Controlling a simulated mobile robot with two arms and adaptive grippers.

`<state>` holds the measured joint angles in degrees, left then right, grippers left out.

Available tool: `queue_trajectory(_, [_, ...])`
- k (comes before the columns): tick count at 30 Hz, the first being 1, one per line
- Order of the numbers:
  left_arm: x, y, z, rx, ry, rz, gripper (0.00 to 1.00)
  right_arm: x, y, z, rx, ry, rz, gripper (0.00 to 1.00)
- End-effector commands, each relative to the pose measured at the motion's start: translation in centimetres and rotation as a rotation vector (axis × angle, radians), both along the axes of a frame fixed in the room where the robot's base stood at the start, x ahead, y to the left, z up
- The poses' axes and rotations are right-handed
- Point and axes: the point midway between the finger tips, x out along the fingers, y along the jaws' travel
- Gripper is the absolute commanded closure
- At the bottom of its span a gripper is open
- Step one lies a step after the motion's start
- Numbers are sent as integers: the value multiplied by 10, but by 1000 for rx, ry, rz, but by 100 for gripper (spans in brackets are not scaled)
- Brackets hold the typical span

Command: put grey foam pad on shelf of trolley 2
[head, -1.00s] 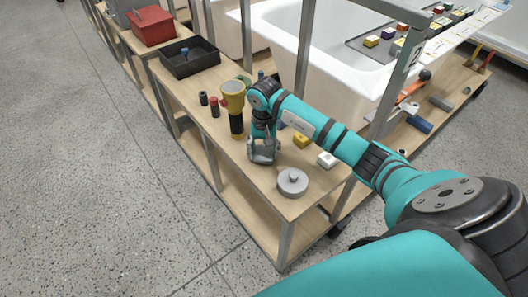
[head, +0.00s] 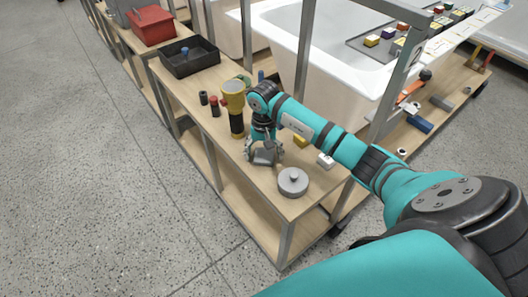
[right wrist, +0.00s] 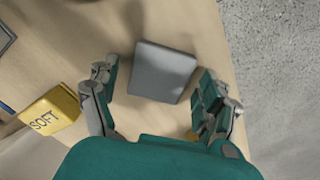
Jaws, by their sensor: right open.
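The grey foam pad (right wrist: 162,72) lies flat on a pale wooden surface in the right wrist view, between the spread fingers of my right gripper (right wrist: 162,95). Bare wood shows between the pad and the fingers on both sides. In the head view the pad (head: 264,157) shows as a dark grey patch below my right gripper (head: 265,150), on the upper wooden shelf of the near trolley (head: 200,88). My right gripper is open. My left gripper is not in view.
A round grey lidded weight (head: 293,181) stands close by on the right. A black tray (head: 190,62) stands farther back. The lower shelf (head: 250,210) looks clear in front.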

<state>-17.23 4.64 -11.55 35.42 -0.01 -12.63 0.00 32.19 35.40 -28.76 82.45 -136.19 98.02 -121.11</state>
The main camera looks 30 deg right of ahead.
Motion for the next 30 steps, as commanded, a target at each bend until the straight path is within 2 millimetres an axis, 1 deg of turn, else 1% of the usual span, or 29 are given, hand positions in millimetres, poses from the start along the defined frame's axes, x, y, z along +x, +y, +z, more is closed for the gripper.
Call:
queue_trajectory(1, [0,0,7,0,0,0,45,0,0,9,0,-1,0,20])
queue_trajectory(5, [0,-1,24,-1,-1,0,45,1,-1,35,-2,-2,0,20])
queue_trajectory(9, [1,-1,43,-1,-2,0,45,1,-1,67,-3,-2,0,20])
queue_trajectory(12, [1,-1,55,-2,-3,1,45,1,-1,88,-2,-2,0,20])
queue_trajectory(15, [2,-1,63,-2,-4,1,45,1,-1,104,-2,-2,0,20])
queue_trajectory(18, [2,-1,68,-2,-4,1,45,1,0,114,-1,-1,-1,20])
queue_trajectory(21, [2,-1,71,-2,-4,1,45,0,0,120,-1,-1,0,20])
queue_trajectory(30, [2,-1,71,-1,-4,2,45,0,0,121,0,0,0,20])
